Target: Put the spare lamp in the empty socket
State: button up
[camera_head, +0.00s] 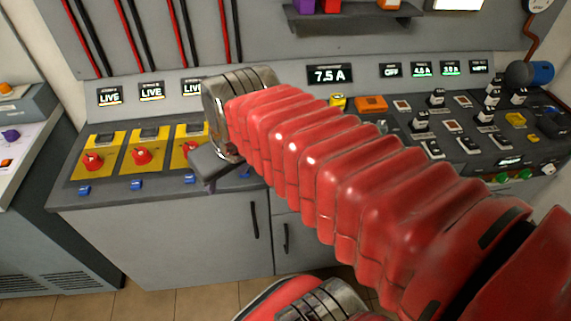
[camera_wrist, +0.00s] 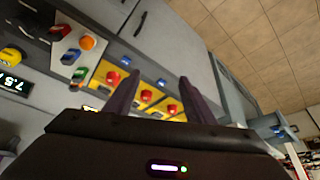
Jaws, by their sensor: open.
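My gripper (camera_wrist: 158,76) is open in the wrist view, its two dark fingers apart with nothing held between them. Beyond the fingers are red rotary switches on yellow plates. A pale plate (camera_wrist: 64,40) in the wrist view carries an orange dome (camera_wrist: 87,43), with a blue piece (camera_wrist: 70,57) and a green piece (camera_wrist: 78,74) near it. I cannot tell which of these, if any, is the spare lamp. The empty socket cannot be made out. In the head view my red arm hides the middle of the bench.
The grey bench holds red switches (camera_head: 142,155) on yellow plates at left and black switches (camera_head: 420,122) at right. Green lamps (camera_head: 525,174) sit on its right front. A shelf (camera_head: 350,20) overhangs the back. A blue cylinder (camera_head: 541,72) stands at far right.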

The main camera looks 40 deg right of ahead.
jog(key=w+d+f+m+g, duration=0.1)
jog(key=d, duration=0.9)
jog(key=w+d+f+m, duration=0.1)
jog(key=w+d+f, duration=0.1)
jog(key=d, duration=0.9)
jog(key=shift+w+d+f+g, duration=0.25)
jog(key=shift+d+f+g, duration=0.05)
jog(key=shift+g, duration=0.1)
jog(key=shift+f, duration=0.1)
jog(key=x, duration=0.8)
jog(key=shift+f, duration=0.2)
jog(key=shift+d, duration=0.1)
jog(key=shift+d+x, duration=0.15)
jog(key=shift+x, duration=1.15)
jog(key=shift+d+x, duration=0.1)
jog(key=shift+x, duration=1.2)
jog(key=shift+w, duration=0.1)
